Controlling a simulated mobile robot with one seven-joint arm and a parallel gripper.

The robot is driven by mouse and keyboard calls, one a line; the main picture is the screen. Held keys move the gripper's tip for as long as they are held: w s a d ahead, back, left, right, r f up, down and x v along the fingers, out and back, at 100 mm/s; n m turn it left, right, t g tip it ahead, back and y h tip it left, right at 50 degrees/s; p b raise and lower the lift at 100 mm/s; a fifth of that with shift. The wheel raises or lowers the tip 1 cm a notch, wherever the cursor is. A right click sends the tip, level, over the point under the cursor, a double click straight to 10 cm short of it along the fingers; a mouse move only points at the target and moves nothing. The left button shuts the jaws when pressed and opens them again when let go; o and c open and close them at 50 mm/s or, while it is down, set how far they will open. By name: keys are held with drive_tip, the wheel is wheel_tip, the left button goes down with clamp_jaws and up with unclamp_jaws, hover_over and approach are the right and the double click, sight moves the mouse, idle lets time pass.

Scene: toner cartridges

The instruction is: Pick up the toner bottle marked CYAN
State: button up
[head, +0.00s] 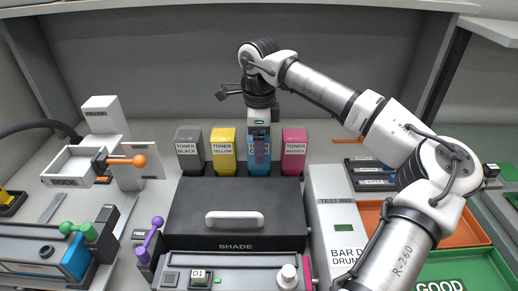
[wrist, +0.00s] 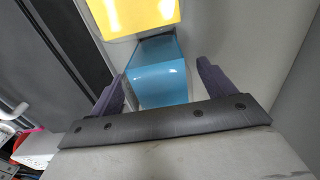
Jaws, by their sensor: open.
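The cyan toner bottle (head: 265,167) stands in the row at the back of the bench, between the yellow and magenta bottles. Its label is mostly hidden behind my gripper (head: 259,150). In the wrist view the blue bottle (wrist: 160,82) lies between the two purple fingers of my gripper (wrist: 162,85). The fingers are open, with a gap visible on each side of the bottle. I cannot tell how far the fingers reach down along it.
The yellow bottle (head: 223,149) is close on the left and the magenta bottle (head: 293,150) close on the right. The black bottle (head: 189,150) is farther left. A dark box marked SHADE (head: 237,214) stands in front of the row. A grey wall (head: 170,60) is behind.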

drive_tip(key=shift+f, duration=0.5)
drive_tip(key=c, duration=1.2)
drive_tip(key=shift+o, duration=0.2)
drive_tip(key=shift+r, duration=0.1)
